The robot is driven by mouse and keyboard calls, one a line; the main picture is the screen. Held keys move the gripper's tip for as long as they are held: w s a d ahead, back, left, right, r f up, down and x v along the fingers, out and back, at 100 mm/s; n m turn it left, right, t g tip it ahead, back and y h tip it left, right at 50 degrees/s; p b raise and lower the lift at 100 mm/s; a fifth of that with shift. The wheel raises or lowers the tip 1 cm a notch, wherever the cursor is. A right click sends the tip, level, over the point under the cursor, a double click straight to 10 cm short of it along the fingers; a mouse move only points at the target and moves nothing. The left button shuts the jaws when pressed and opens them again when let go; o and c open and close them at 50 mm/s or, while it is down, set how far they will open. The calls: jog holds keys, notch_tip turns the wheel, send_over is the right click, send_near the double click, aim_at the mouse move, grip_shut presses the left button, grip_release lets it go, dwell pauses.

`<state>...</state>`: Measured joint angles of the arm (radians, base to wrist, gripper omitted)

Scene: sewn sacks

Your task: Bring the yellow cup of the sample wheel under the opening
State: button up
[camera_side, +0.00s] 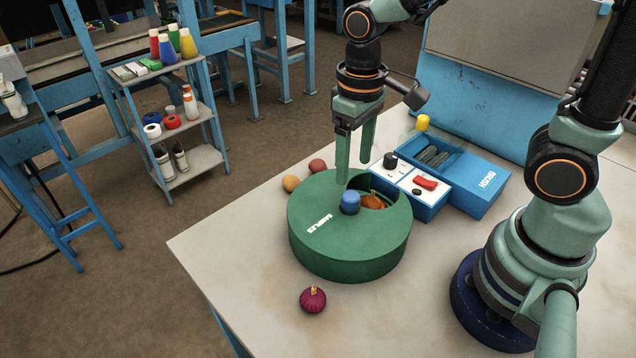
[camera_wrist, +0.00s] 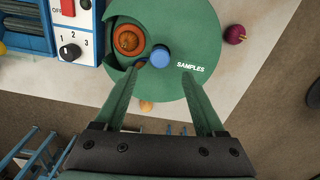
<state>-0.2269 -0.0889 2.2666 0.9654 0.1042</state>
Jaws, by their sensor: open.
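The sample wheel is a green round drum (camera_side: 330,255) marked "SAMPLES", with a blue knob (camera_side: 350,203) on top. It also shows in the wrist view (camera_wrist: 190,30). Its lid has an opening at the back right, through which an orange cup (camera_wrist: 129,40) with brown contents shows. No yellow cup is visible; the lid hides the rest of the inside. My gripper (camera_side: 354,175) is open and empty, pointing down above the drum. In the wrist view, the blue knob (camera_wrist: 160,57) lies just beyond and between my fingertips (camera_wrist: 161,72), apart from both.
A control box (camera_side: 425,205) with a red switch (camera_side: 426,182) and black dial (camera_side: 390,160) stands close behind right, beside a blue brush box (camera_side: 480,185). A purple bulb (camera_side: 312,299) lies in front. The table's front left is clear.

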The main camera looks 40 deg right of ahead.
aim_at(351, 195)
notch_tip(351, 195, down, 7)
jog(key=shift+f, duration=0.1)
dwell(0.4)
grip_shut()
dwell(1.3)
